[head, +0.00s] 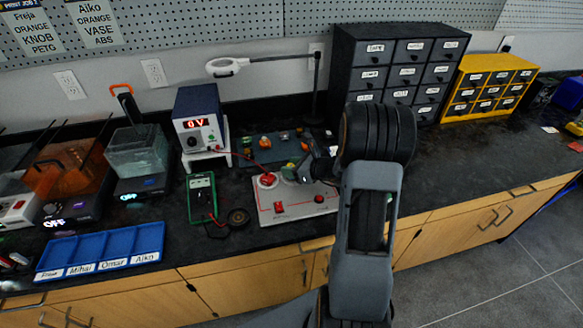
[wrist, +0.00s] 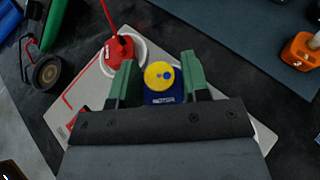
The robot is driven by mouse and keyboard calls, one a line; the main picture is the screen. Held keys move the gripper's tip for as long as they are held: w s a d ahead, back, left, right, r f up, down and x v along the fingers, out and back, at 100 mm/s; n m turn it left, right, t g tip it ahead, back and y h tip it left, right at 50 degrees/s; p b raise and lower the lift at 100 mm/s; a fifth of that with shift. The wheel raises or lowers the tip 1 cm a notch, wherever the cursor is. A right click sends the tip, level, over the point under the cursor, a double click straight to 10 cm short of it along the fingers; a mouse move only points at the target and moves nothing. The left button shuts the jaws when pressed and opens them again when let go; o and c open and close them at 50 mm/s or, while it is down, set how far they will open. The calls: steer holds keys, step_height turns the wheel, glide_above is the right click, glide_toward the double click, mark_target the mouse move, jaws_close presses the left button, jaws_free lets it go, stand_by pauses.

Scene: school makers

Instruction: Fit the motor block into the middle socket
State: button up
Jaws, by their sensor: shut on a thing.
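The motor block (wrist: 160,78) is blue with a yellow round top and a partly readable label. It sits between the green fingers of my gripper (wrist: 158,68), which is shut on it. In the head view my gripper (head: 297,173) is above the back part of the pale grey board (head: 297,208). The board has red lines and shows again in the wrist view (wrist: 83,92). A red piece with a red lead (wrist: 118,48) stands in a white ring on the board, left of the block. The middle socket cannot be made out; I cannot tell if the block touches the board.
A red block (head: 279,207) and a red button (head: 319,198) are on the board's front. A multimeter (head: 201,197) and a black round piece (head: 238,217) lie left. A dark mat (head: 262,153) with orange parts lies behind. The power supply (head: 198,120) stands back left.

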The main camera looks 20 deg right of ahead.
steer(key=shift+f+b, duration=0.55)
steer(key=shift+f, duration=0.05)
steer(key=o, duration=0.6)
steer(key=shift+o, duration=0.2)
steer(key=shift+p+v, duration=0.6)
steer(key=shift+v, duration=0.8)
steer(key=shift+p+v, duration=1.55)
steer(key=shift+v, duration=2.6)
